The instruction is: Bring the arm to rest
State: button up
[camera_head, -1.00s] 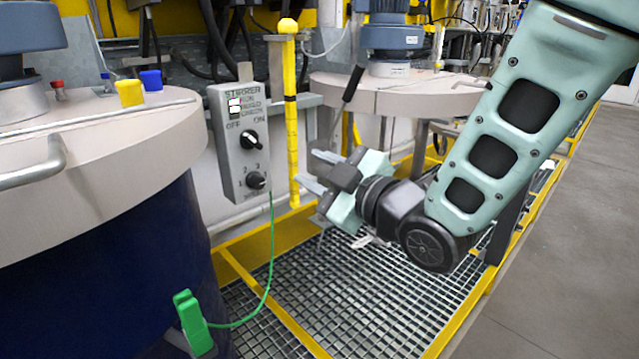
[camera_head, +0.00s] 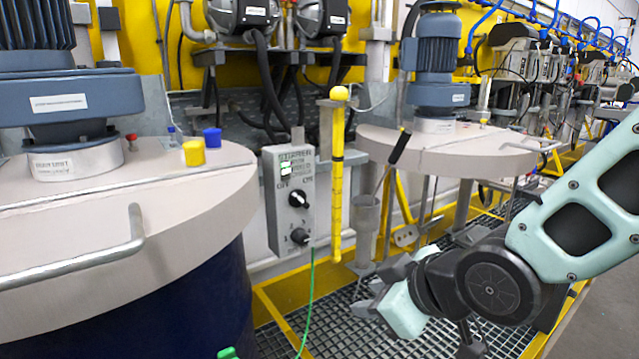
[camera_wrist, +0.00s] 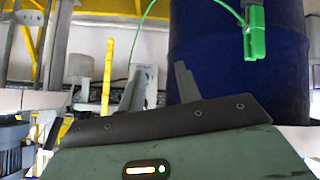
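My arm reaches in from the right edge of the head view, bent at a dark round joint. My gripper (camera_head: 370,288) hangs over the floor grating, right of the stirrer control box (camera_head: 268,205), and touches nothing that I can see. In the wrist view its two fingers (camera_wrist: 160,85) stand apart with nothing between them. The wrist picture looks roughly upside down. A green clamp (camera_wrist: 255,32) with a green cable is on the blue drum (camera_wrist: 215,65); in the head view only its top (camera_head: 228,353) shows at the bottom edge.
A lidded drum (camera_head: 130,215) with a motor and a bar handle fills the left. A yellow post (camera_head: 337,180) stands right of the box. A second drum lid (camera_head: 450,155) with a blue motor (camera_head: 437,60) lies behind the gripper. Yellow rails edge the grating (camera_head: 350,330).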

jog(key=s+d+r+m+g+h+p, duration=0.1)
jog(key=s+d+g+h+p, duration=0.1)
jog(key=s, duration=0.6)
jog(key=s+d+r+m+g+h+p, duration=0.2)
jog(key=s+d+g+h, duration=0.1)
jog(key=s, duration=0.6)
jog(key=d+g, duration=0.1)
jog(key=g, duration=0.1)
jog(key=shift+g, duration=0.4)
